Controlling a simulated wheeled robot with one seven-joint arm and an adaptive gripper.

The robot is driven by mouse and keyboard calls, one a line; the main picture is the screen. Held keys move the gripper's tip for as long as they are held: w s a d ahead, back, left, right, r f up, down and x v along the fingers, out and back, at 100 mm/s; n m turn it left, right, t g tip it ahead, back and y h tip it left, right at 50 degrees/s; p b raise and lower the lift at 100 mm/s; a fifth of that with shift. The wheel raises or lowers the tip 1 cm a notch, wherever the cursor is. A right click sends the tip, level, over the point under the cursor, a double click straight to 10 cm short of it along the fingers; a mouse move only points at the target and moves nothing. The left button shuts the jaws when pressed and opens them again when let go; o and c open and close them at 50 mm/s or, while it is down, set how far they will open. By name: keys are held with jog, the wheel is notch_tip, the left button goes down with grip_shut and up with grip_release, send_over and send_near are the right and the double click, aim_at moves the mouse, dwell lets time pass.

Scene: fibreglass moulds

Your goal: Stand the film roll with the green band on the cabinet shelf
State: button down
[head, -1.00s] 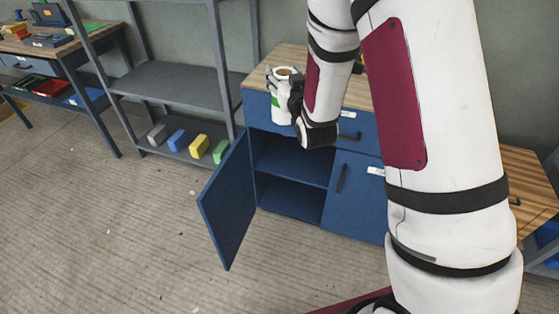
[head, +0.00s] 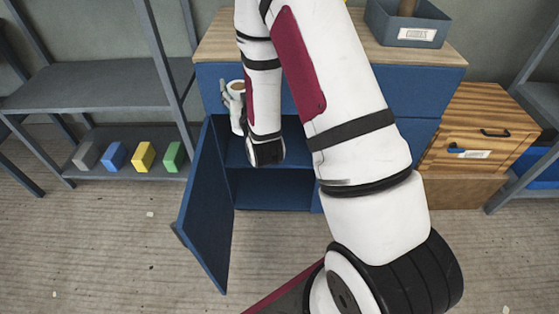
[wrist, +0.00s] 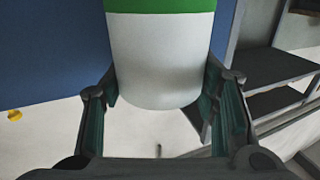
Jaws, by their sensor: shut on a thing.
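The film roll (wrist: 162,55) is white with a green band and fills the upper middle of the wrist view, between the two fingers of my gripper (wrist: 165,105). In the head view the roll (head: 236,112) is upright, its brown core showing at the top. My gripper (head: 232,98) is shut on it in front of the blue cabinet (head: 340,90), near the open left compartment. The cabinet shelf (head: 262,160) shows inside that compartment, partly hidden by my arm. The open cabinet door (head: 208,215) swings out to the left.
A grey rack (head: 90,88) stands to the left, with several coloured blocks (head: 143,156) on its low shelf. A grey bin (head: 408,25) sits on the cabinet's wooden top. A wooden drawer unit (head: 480,135) stands to the right.

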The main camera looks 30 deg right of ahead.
jog(key=s+d+f+m+g+h+b, duration=0.1)
jog(key=s+d+f+m+h+b, duration=0.2)
jog(key=f+b, duration=0.75)
jog(key=s+d+f+m+g+h+b, duration=0.1)
jog(key=s+d+f+h+b, duration=0.2)
jog(key=s+d+f+b, duration=0.75)
jog(key=w+d+f, duration=0.2)
jog(key=w+f, duration=0.1)
jog(key=w, duration=0.7)
jog(key=w+d+f, duration=0.3)
jog(key=w+f, duration=0.1)
jog(key=w, duration=0.6)
jog(key=shift+w+d, duration=0.15)
jog(key=shift+d, duration=0.15)
jog(key=shift+f, duration=0.15)
